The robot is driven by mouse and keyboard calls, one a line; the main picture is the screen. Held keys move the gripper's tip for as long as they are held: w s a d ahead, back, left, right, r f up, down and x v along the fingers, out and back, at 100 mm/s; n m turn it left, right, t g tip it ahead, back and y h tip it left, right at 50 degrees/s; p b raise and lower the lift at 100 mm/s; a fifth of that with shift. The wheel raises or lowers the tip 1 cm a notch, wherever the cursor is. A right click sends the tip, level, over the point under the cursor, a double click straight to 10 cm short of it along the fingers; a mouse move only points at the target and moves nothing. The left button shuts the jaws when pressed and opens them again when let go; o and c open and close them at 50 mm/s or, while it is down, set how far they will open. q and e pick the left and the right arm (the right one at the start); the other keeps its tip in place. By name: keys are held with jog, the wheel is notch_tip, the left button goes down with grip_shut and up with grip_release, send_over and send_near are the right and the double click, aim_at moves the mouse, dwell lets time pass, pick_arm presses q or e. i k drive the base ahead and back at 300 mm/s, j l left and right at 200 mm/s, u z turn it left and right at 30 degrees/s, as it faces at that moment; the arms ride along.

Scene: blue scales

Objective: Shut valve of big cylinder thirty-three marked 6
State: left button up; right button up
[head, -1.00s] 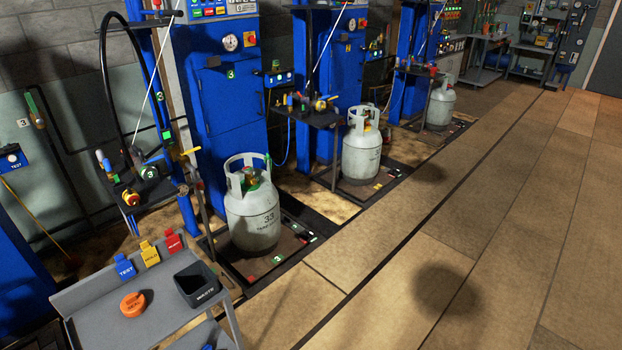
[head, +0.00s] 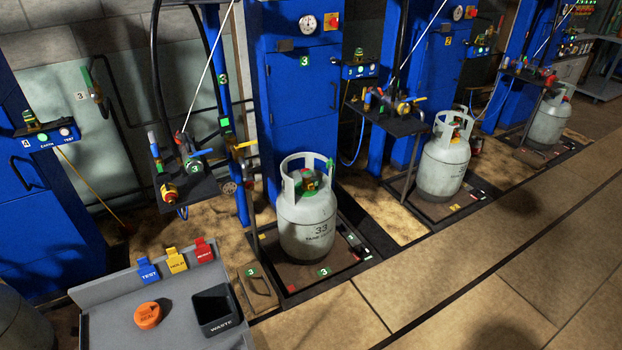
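A grey gas cylinder (head: 306,237) marked 33 stands upright on the floor scale (head: 285,268) in the middle of the head view. Its valve (head: 311,182), with green and reddish parts, sits inside the collar at the top. I cannot tell whether the valve is open or shut. The green labels on this scale and the blue cabinet behind it read 3; I see no 6 on the cylinder. Neither of my grippers is in view.
A grey cart (head: 100,300) at front left carries an orange seal puck (head: 147,315), a waste bin (head: 218,311) and coloured tags. A black shelf (head: 190,189) with fittings stands left of the cylinder. More cylinders (head: 443,170) stand to the right. The front-right floor is clear.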

aim_at(305, 173)
jog(key=i+l+z, duration=0.95)
jog(key=i+u, duration=0.45)
jog(key=i+l+u, duration=0.1)
jog(key=i+u, duration=0.4)
